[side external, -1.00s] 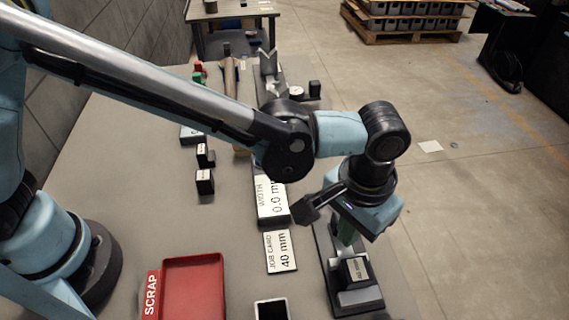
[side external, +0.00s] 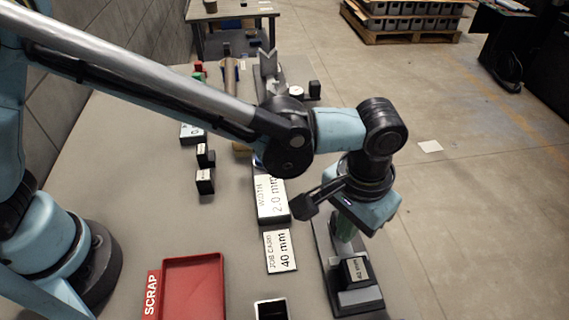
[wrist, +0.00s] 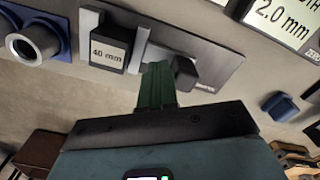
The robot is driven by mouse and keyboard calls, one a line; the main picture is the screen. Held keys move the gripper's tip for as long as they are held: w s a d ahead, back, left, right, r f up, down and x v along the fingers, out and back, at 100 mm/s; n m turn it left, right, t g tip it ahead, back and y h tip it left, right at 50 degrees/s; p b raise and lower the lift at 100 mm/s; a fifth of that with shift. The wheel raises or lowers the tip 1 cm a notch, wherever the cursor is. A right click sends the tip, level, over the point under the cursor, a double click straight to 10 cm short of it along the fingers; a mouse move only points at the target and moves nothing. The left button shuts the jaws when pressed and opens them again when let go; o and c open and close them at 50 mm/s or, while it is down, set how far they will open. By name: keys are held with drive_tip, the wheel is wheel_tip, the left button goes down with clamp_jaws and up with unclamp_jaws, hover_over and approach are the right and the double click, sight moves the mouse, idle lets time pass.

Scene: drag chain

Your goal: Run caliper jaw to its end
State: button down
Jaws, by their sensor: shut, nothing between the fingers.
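The caliper (side external: 356,297) is a dark rail at the table's right side. It also shows in the wrist view (wrist: 218,62). A dark block labelled 40 mm (wrist: 110,45) sits at one end, beside a light grey upright plate (wrist: 138,50). A dark block (wrist: 186,73) stands on the rail's other side of my fingers. I cannot tell which part is the sliding jaw. My gripper (wrist: 157,72) is shut and empty, its green fingers at the rail between plate and dark block; contact is unclear. The width display (side external: 272,198) reads 2.0 mm.
A job card (side external: 281,250) reading 40 mm lies left of the caliper. A red scrap tray (side external: 193,290) is at the front left. A blue fixture with a grey ring (wrist: 35,42) lies beyond the 40 mm block. Small dark blocks (side external: 205,180) stand further left.

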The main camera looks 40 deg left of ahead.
drive_tip(key=shift+w+a, duration=2.2)
drive_tip(key=shift+w, duration=0.1)
idle(0.4)
drive_tip(key=shift+s+d, duration=0.5)
drive_tip(key=shift+s, duration=0.1)
wheel_tip(320, 180, up, 8)
idle(0.8)
